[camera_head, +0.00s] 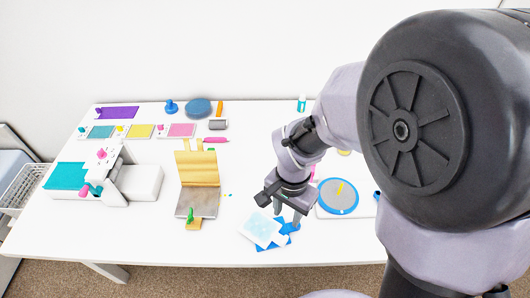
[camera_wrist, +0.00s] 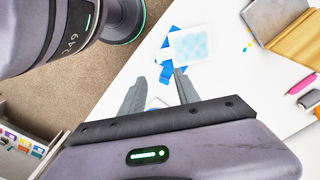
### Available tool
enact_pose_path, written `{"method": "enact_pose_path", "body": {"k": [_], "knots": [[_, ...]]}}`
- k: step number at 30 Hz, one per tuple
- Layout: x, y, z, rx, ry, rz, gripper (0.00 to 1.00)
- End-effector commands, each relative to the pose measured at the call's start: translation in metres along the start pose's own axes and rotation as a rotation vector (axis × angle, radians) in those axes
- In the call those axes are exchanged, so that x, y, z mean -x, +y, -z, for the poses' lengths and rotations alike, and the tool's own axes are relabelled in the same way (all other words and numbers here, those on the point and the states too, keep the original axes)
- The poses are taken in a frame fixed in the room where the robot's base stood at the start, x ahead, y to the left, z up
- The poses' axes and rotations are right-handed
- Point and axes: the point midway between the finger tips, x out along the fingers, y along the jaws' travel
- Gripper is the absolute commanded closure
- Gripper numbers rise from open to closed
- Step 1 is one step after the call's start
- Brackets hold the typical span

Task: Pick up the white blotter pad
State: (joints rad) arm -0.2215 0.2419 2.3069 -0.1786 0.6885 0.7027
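The white blotter pad (camera_head: 262,228) lies near the front edge of the table, with a pale blue mottled face and white border. It overlaps blue pieces (camera_head: 291,227) on the tabletop. In the wrist view the pad (camera_wrist: 191,44) is beyond my fingertips, with blue (camera_wrist: 167,77) showing around its side. My gripper (camera_head: 287,212) is just right of and above the pad in the head view. In the wrist view its two fingers (camera_wrist: 158,80) are apart with nothing held between them.
A tan and grey folded stand (camera_head: 197,172) is left of the pad, with a small green-handled block (camera_head: 193,222) in front. A round blue-rimmed grey disc (camera_head: 338,195) on a white board is to the right.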

Motion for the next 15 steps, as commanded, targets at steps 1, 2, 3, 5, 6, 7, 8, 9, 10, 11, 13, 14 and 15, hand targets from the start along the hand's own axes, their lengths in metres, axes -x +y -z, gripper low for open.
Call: {"method": "enact_pose_path", "body": {"k": [1,2,3,5,6,7,8,9,10,11,13,14,15], "knots": [[-0.024,0.001,-0.001,0.0,-0.004,-0.004,0.62],[-0.034,0.001,-0.001,0.001,-0.004,-0.004,0.62],[-0.046,0.001,-0.001,0.001,-0.003,-0.004,0.62],[-0.063,0.001,-0.001,0.0,-0.003,-0.003,0.62],[-0.072,0.001,-0.001,0.001,-0.002,-0.002,0.62],[-0.078,0.001,-0.001,0.001,-0.003,-0.002,0.62],[-0.083,0.001,-0.001,0.002,-0.002,-0.002,0.62],[-0.088,0.001,-0.001,0.001,-0.002,-0.001,0.62],[-0.091,0.001,-0.001,0.001,-0.001,-0.001,0.62],[-0.093,0.001,-0.001,0.002,-0.001,-0.001,0.62],[-0.097,0.001,-0.001,0.001,-0.001,-0.001,0.62],[-0.1,0.002,-0.001,0.001,-0.001,-0.001,0.62],[-0.106,0.003,-0.002,0.001,-0.001,-0.001,0.62]]}}
